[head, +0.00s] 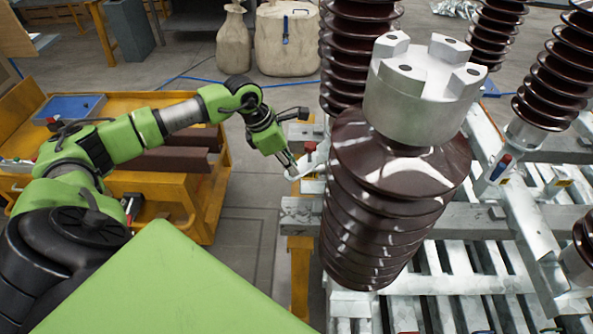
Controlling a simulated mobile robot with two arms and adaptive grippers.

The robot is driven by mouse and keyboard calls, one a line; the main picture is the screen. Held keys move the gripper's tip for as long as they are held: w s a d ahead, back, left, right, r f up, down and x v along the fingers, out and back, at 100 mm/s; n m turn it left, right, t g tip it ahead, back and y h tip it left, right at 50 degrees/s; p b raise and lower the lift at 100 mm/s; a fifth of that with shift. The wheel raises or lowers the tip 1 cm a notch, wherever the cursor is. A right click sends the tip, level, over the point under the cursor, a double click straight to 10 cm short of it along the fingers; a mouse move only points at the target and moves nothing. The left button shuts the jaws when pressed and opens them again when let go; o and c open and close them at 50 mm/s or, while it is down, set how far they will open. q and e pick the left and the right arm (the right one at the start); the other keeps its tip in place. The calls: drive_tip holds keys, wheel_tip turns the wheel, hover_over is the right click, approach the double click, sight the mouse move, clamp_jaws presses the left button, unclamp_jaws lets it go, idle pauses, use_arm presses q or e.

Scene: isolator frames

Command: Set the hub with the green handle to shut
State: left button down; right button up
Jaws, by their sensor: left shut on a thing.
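My left gripper (291,169) reaches in from the left, fingers pointing down and right. It is shut at a pale metal hub (309,170) beside the large brown insulator. What lies between the fingers is too small and covered to make out. A red-topped part (310,148) stands just behind the fingertips. I cannot make out a green handle; the gripper may cover it. A second hub (492,177) with a red and blue handle (502,167) sits to the right. My right gripper is not in view.
A large brown ribbed insulator (395,210) with a grey metal cap (415,95) stands close on the right. More insulators stand behind it on a galvanised frame (465,217). A yellow cart (200,195) is at left. Pale sacks (270,50) stand at the back.

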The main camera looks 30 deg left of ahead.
use_arm(q)
drive_tip(key=shift+w+a+r, duration=0.1)
drive_tip(key=shift+w+a, duration=0.1)
drive_tip(key=shift+a, duration=0.35)
drive_tip(key=c, duration=2.2)
unclamp_jaws()
drive_tip(key=shift+o, duration=1.1)
drive_tip(key=shift+r, duration=0.1)
drive_tip(key=v, duration=1.1)
drive_tip(key=shift+s+a+r, duration=0.2)
drive_tip(key=shift+r, duration=0.1)
drive_tip(key=shift+f, duration=0.1)
